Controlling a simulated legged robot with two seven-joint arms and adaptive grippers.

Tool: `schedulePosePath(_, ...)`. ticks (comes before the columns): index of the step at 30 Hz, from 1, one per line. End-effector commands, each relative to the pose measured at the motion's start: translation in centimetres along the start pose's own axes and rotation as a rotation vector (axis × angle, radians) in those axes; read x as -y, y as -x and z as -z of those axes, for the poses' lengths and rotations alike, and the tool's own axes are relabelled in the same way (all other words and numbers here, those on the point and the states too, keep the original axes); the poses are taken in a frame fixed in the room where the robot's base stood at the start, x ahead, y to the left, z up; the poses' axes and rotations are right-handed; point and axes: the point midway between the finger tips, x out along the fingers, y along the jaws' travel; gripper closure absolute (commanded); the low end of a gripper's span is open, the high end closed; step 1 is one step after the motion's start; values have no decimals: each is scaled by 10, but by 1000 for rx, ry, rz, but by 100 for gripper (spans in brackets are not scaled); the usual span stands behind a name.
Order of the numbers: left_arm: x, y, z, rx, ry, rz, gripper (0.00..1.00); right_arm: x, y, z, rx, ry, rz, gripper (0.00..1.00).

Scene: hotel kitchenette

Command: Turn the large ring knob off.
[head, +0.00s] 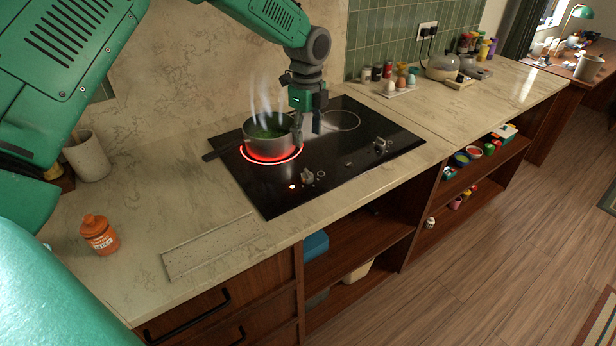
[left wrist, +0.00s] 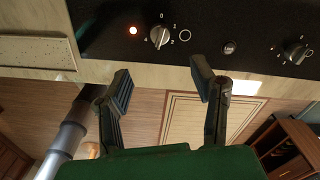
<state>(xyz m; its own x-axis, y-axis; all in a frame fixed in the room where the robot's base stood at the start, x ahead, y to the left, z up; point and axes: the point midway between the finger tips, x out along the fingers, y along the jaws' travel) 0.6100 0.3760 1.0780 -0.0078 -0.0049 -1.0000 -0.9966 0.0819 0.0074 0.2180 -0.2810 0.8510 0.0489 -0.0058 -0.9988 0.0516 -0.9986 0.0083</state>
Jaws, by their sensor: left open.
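The black hob (head: 270,198) is set in the counter. The left knob (head: 307,178), silver and dark, stands near its front edge between a lit red light (head: 293,187) and a printed ring mark. It also shows in the left wrist view (left wrist: 159,37), with small digits around it; I cannot read its setting surely. A second knob (head: 381,147) is to the right. The large ring (head: 268,158) glows red under a steaming pot (head: 262,143). My left gripper (head: 307,125) is open and empty above the hob, beside the pot, apart from the knob (left wrist: 160,85).
The pot handle (head: 222,150) points left. An orange jar (head: 99,234) and a pale board (head: 213,245) are on the left counter. A pale cup (head: 86,157) stands behind. Eggs and jars (head: 395,82) are at the back right. The counter right of the hob is mostly clear.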

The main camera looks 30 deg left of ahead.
Motion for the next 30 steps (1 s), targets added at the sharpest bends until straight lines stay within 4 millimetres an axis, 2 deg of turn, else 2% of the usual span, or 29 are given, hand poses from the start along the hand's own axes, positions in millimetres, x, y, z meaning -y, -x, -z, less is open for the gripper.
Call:
schedulePosePath(3, 0, 3, 0, 2, -263, 4, 49, 0, -8, 0, 0, 0, 0, 60)
schedulePosePath(6, 0, 5, 0, 3, -409, 5, 49, 0, -10, 0, 0, 0, 0, 60)
schedulePosePath(10, 0, 6, 0, 6, -496, 4, 49, 0, -10, 0, 0, 0, 0, 60)
schedulePosePath(14, 0, -4, 0, 6, -508, 3, 49, 0, -8, 0, 0, 0, 0, 60)
schedulePosePath(30, 0, -108, -1, 6, -504, 3, 49, 0, 6, 0, 0, 0, 0, 60)
